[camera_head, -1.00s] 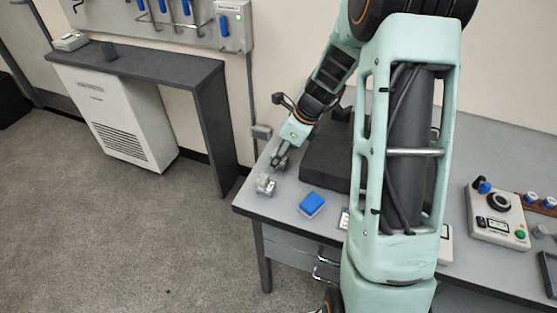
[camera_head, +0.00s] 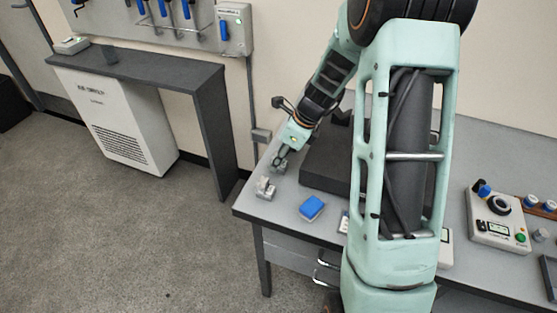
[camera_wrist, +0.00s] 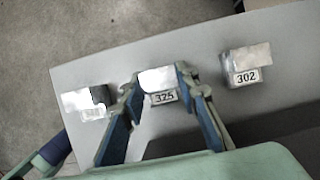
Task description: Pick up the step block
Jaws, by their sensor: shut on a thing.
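My gripper (camera_wrist: 159,92) has its fingers on both sides of a small shiny metal block labelled 375 (camera_wrist: 158,78) and is shut on it. In the head view my gripper (camera_head: 281,160) is low over the left end of the table. A notched, step-shaped metal block (camera_wrist: 88,103) lies to the left in the wrist view, apart from the fingers. A block labelled 302 (camera_wrist: 246,62) stands to the right. I cannot tell for sure which block is the step block, or whether the held one touches the table.
A metal block (camera_head: 265,188) stands near the table's left corner in the head view. A blue-topped box (camera_head: 312,207) lies to its right. A dark slab (camera_head: 325,165) is beside my gripper. A control box (camera_head: 497,217) stands at the far right.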

